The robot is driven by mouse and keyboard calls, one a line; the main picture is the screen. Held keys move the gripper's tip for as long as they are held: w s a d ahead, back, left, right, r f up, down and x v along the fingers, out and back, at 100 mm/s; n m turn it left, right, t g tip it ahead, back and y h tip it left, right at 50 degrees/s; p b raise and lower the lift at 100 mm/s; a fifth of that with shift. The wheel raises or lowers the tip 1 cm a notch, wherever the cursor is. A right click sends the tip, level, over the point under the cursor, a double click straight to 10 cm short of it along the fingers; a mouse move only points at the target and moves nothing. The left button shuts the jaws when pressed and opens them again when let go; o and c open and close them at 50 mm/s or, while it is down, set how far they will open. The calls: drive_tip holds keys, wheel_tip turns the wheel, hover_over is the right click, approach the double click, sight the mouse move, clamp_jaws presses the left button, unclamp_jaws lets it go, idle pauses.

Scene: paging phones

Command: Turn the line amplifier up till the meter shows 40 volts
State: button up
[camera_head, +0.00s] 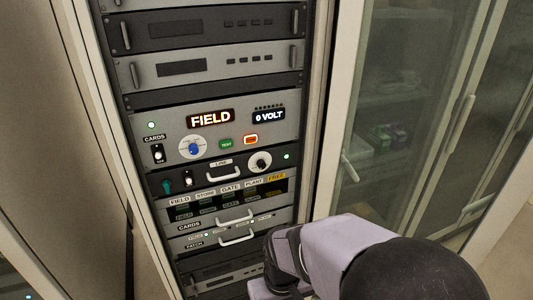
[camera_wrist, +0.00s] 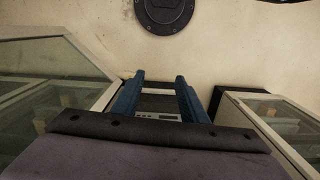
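The line amplifier (camera_head: 209,178) is a dark rack panel labelled LINE, with a pull handle, a teal switch (camera_head: 167,186) and a small knob at its left. A larger round black-and-white knob (camera_head: 261,161) is at its right, beside a lit green lamp. The meter (camera_head: 268,116) on the grey panel above reads 0 VOLT. My gripper (camera_wrist: 160,82) shows in the wrist view as two blue fingers standing apart with nothing held between them. The fingers are not visible in the head view, where my arm fills the lower right, below and right of the knob.
The panel above has a lit FIELD display (camera_head: 210,118), a blue dial (camera_head: 193,148), a green TEST button (camera_head: 226,143) and an orange-lit button (camera_head: 251,140). A labelled card rack (camera_head: 228,195) sits below. A glass-doored cabinet (camera_head: 410,110) stands close on the right.

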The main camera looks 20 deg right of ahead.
drive_tip(key=d+f+m+g+b, duration=0.15)
drive_tip(key=d+f+b, duration=0.25)
drive_tip(key=d+f, duration=0.6)
drive_tip(key=w+d+f+n+t+h, duration=0.1)
drive_tip(key=w+d+n+t, duration=0.15)
drive_tip(key=w, duration=0.45)
drive_tip(key=w+d+n+t+h, duration=0.1)
drive_tip(key=w+d+n+t, duration=0.1)
drive_tip(key=w+t, duration=0.35)
drive_tip(key=w+r+n+t, duration=0.4)
drive_tip(key=w+r+n, duration=0.3)
drive_tip(key=w, duration=0.6)
drive_tip(key=w+a+r+n+t+y, duration=0.1)
drive_tip(key=r+n+t, duration=0.3)
drive_tip(key=r, duration=0.4)
drive_tip(key=w+a+r+n+t+y, duration=0.1)
drive_tip(key=w+a+r+n+t, duration=0.1)
drive_tip(key=r, duration=0.6)
drive_tip(key=w+n+t, duration=0.1)
drive_tip(key=w+n, duration=0.1)
drive_tip(key=shift+a+n+t, duration=0.3)
drive_tip(key=shift+n+t, duration=0.05)
drive_tip(key=shift+n, duration=0.05)
drive_tip(key=shift+w, duration=0.1)
